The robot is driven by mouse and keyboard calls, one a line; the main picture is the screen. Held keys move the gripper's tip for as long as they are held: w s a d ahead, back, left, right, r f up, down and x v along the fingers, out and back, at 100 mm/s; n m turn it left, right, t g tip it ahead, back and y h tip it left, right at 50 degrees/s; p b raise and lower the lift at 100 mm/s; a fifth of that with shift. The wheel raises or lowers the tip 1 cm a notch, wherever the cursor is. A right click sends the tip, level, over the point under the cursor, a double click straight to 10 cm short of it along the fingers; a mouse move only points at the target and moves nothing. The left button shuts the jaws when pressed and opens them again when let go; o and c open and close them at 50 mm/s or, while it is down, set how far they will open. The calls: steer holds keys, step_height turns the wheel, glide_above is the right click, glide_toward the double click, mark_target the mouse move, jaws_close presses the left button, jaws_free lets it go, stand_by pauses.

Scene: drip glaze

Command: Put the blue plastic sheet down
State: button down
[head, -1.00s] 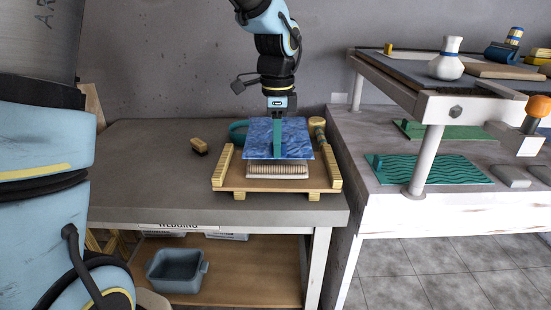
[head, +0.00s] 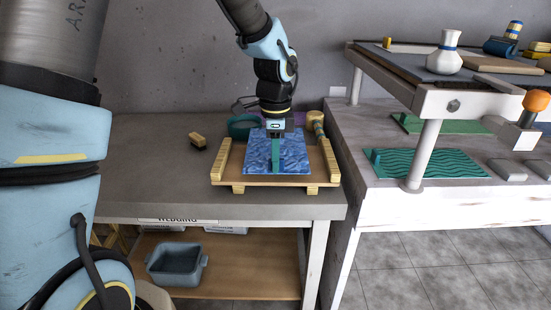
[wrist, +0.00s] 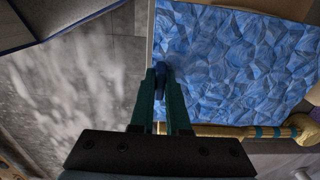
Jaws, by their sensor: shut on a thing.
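The blue plastic sheet (head: 292,156) has a mottled, swirled pattern and lies nearly flat over a wooden board with two raised side rails (head: 222,160). My gripper (head: 275,166) has teal fingers and stands upright over the sheet. In the wrist view, my gripper (wrist: 164,72) is shut on a small dark blue part at the sheet's edge, and the sheet (wrist: 235,65) stretches away to the right. Whether the sheet touches the board cannot be told. The board's middle is hidden beneath it.
A wooden roller (head: 316,124) and a teal ring-shaped thing (head: 241,127) lie behind the board. A brush (head: 198,141) lies to the left, with clear table (head: 150,170) around it. A slab-roller table (head: 437,104) stands to the right.

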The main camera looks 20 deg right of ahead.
steer(key=shift+f, duration=0.25)
steer(key=c, duration=0.9)
jaws_free()
step_height(320, 180, up, 13)
steer(key=a+f+n, duration=0.3)
steer(key=a+n, duration=0.4)
steer(key=a, duration=0.3)
steer(key=a+f+n+t, duration=0.1)
steer(key=a+f+n, duration=0.3)
steer(key=a+n, duration=0.3)
steer(key=a+f+n, duration=0.3)
steer(key=a+n, duration=0.5)
steer(key=a, duration=0.7)
steer(key=shift+s+f+t, duration=0.3)
steer(key=shift+s+f, duration=0.05)
